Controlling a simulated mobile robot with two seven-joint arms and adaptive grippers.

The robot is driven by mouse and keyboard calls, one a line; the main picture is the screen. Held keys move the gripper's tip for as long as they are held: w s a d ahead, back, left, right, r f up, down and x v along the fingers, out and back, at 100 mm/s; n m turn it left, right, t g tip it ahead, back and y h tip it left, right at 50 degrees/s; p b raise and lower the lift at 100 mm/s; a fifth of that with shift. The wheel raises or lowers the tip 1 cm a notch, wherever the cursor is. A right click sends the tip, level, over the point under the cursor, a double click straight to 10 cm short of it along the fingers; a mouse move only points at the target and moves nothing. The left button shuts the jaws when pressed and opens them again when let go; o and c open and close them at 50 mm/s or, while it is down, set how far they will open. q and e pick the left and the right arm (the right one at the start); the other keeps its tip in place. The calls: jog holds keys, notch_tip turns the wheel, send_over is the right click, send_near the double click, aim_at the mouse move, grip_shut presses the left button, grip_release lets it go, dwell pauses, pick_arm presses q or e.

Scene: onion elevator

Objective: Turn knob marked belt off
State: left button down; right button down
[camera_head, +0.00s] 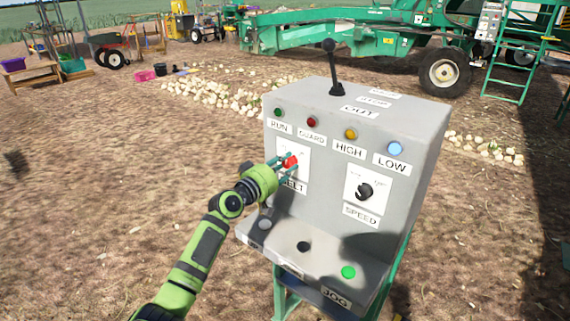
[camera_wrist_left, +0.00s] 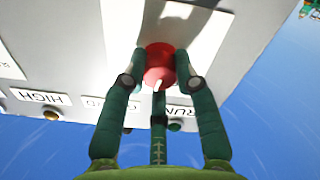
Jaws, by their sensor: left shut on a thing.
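The red belt knob (camera_head: 291,161) sits on a white plate on the grey control box, above the label BELT, which is partly hidden by my gripper. My left gripper (camera_head: 284,163) is at the knob with its green fingers around it. In the left wrist view the red knob (camera_wrist_left: 160,66) has a white pointer mark and sits between the fingertips of my left gripper (camera_wrist_left: 158,78), which is shut on it. The knob's exact setting cannot be read. My right gripper is not in view.
The box (camera_head: 330,120) also carries a black speed knob (camera_head: 364,191), a black lever (camera_head: 333,70), several lamps above and a green button (camera_head: 348,272) on its lower ledge. Onions (camera_head: 215,92) lie on the ground behind. A green machine (camera_head: 320,35) stands farther back.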

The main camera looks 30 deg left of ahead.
pick_arm(q)
jog(key=n+p, duration=0.1)
jog(key=n, duration=0.4)
jog(key=shift+r+n, duration=0.1)
jog(key=shift+n, duration=0.3)
jog(key=n+p, duration=0.2)
jog(key=n, duration=0.2)
jog(key=shift+n, duration=0.6)
jog(key=c, duration=0.9)
grip_release()
jog(key=shift+c, duration=0.2)
jog(key=shift+s, duration=0.15)
jog(key=s+a, duration=0.1)
jog(key=s, duration=1)
jog(key=shift+s, duration=0.3)
